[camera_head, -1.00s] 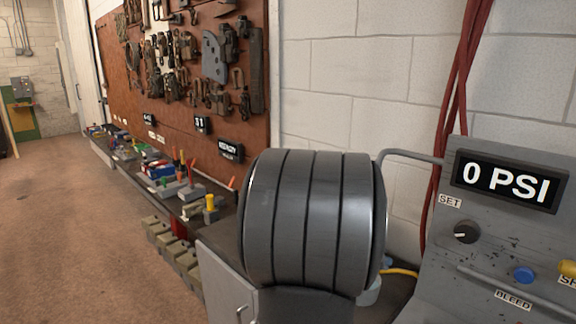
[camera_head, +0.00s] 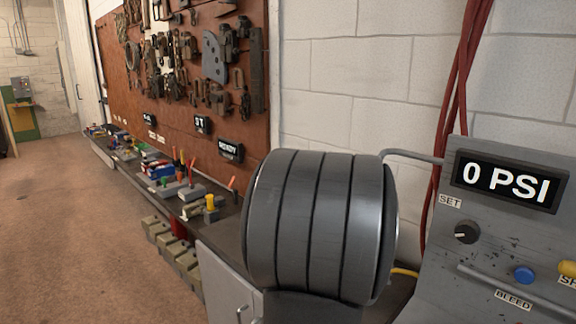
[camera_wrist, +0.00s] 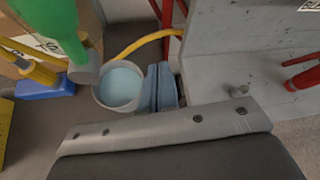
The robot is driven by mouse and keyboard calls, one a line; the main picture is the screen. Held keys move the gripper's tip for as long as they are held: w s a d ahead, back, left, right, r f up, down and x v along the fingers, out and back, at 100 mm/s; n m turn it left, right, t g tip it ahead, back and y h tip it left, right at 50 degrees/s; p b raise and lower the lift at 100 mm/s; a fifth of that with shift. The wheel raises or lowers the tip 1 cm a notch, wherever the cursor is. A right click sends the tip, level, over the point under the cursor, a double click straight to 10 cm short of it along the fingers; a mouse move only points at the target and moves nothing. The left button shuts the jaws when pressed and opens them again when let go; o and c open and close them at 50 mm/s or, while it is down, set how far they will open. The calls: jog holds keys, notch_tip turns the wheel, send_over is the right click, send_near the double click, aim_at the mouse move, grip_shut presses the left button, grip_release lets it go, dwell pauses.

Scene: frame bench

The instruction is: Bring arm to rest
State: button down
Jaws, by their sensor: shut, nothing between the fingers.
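In the wrist view, the front of my gripper (camera_wrist: 165,137) fills the bottom as a wide grey plate with bolts and a dark part behind it. It is shut and holds nothing. In the head view, a thick dark grey ringed cylinder of my own arm (camera_head: 318,225) stands in the middle foreground, in front of the bench and the wall. My gripper is not visible there.
A grey panel (camera_head: 490,250) reading 0 PSI stands at right, with red hoses (camera_head: 455,120) beside it. A bench (camera_head: 228,232) with tools runs along the tool board (camera_head: 185,75). The wrist view shows a pale bucket (camera_wrist: 120,86) and a green object (camera_wrist: 48,28). The floor at left is clear.

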jog(key=s+a+r+n+g+h, duration=0.25)
jog(key=a+r+n+h, duration=0.45)
jog(key=a, duration=0.4)
jog(key=w+d+f+m+t+y, duration=0.2)
jog(key=d+f+m+t+y, duration=0.1)
jog(key=d+f+m+y, duration=0.5)
jog(key=shift+w+d+f+m+t, duration=0.3)
jog(key=shift+d+f+t, duration=0.1)
jog(key=shift+d, duration=1)
dwell(0.4)
